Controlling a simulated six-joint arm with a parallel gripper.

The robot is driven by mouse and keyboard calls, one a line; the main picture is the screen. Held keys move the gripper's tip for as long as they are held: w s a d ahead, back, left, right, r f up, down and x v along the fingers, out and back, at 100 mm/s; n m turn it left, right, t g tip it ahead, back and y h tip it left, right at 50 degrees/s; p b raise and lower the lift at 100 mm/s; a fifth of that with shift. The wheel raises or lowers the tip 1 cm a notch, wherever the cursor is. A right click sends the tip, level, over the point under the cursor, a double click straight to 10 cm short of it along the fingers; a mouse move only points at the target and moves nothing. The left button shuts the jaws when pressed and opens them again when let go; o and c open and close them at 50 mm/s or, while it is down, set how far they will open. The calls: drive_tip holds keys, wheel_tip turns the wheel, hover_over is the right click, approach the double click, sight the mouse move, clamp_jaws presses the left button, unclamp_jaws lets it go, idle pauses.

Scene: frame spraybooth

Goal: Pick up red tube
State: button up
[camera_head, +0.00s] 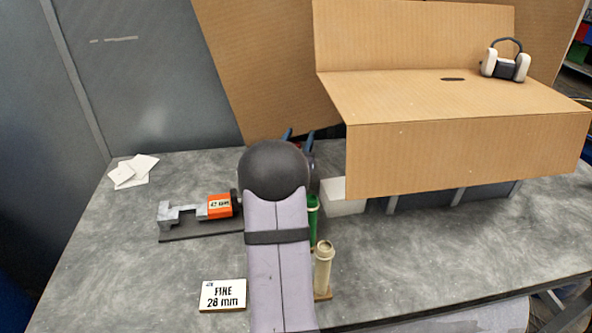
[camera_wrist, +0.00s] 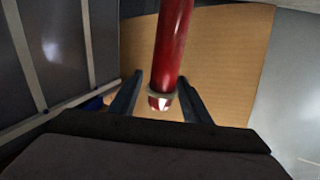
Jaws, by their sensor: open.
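The red tube (camera_wrist: 173,45) runs down from the top of the wrist view to a pale ring and a red-and-white end. My gripper (camera_wrist: 160,77) is open, with one dark finger on each side of the tube's lower end. Gaps show between the tube and the fingers, and I cannot tell how deep the tube lies between them. In the head view my own arm hides most of my gripper, and only bluish finger parts show behind the black joint. The red tube cannot be made out clearly there.
A green tube (camera_head: 313,222) and a cream tube (camera_head: 323,268) stand just right of my arm. A cardboard box (camera_head: 460,155) with headphones (camera_head: 505,62) on top fills the right. A caliper-like gauge (camera_head: 190,212) and a "FINE 28 mm" sign (camera_head: 222,295) lie left.

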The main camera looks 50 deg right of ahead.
clamp_jaws()
drive_tip(key=shift+r, duration=0.15)
